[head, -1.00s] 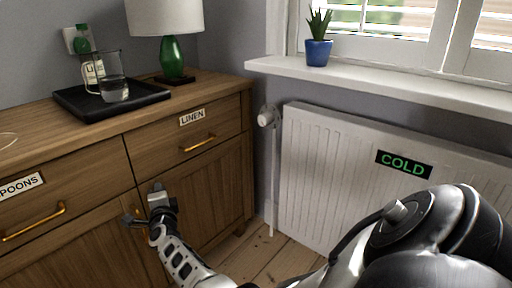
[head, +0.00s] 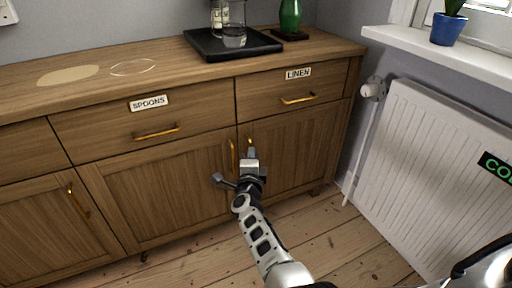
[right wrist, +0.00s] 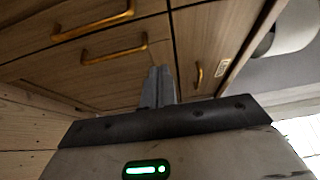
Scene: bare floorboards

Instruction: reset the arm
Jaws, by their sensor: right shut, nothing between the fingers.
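My right gripper (head: 251,156) is shut and empty in the head view. It is in front of the lower doors of the wooden sideboard (head: 200,88), below the drawer labelled LINEN (head: 298,73) and near the brass door handles. I cannot tell whether it touches the door. In the right wrist view its closed fingers (right wrist: 158,85) point toward the wooden fronts and brass handles. My left gripper is not in view.
A black tray (head: 262,48) with a glass beaker (head: 234,36) stands on the sideboard, beside a green lamp base (head: 290,17). A white radiator (head: 425,170) stands at the right under the sill with a blue plant pot (head: 447,29). Floorboards (head: 180,262) in front are clear.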

